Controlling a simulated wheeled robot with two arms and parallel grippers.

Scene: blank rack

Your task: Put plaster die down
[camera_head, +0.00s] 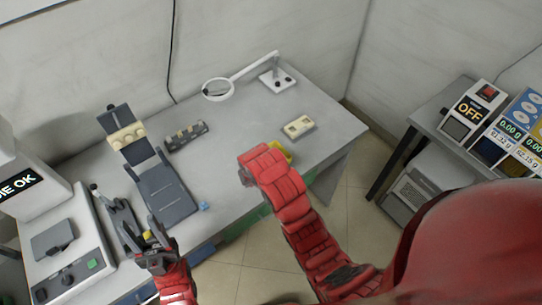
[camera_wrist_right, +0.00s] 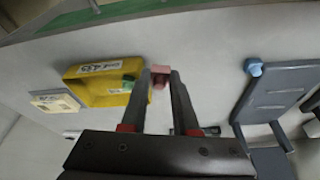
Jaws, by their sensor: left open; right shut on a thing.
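In the right wrist view, a small pink block, which I take to be the plaster die (camera_wrist_right: 160,71), sits between the fingertips of my right gripper (camera_wrist_right: 159,84). That gripper is shut on it above the grey bench (camera_head: 235,130). A yellow tray (camera_wrist_right: 108,96) with a white label and a small green piece lies just left of the fingers. In the head view my right forearm hides the die and most of the yellow tray (camera_head: 287,152). My left gripper (camera_head: 153,240) is open near the bench's front edge. A small yellow piece shows by its fingers; I cannot tell whether they touch.
A cream tray (camera_head: 298,127), a magnifier lamp (camera_head: 219,89), a dark rack (camera_head: 186,137) and a grey stand (camera_head: 161,187) with a blue knob (camera_head: 203,206) stand on the bench. A machine reading "DIE OK" (camera_head: 22,185) is at left. Bare bench lies around the middle.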

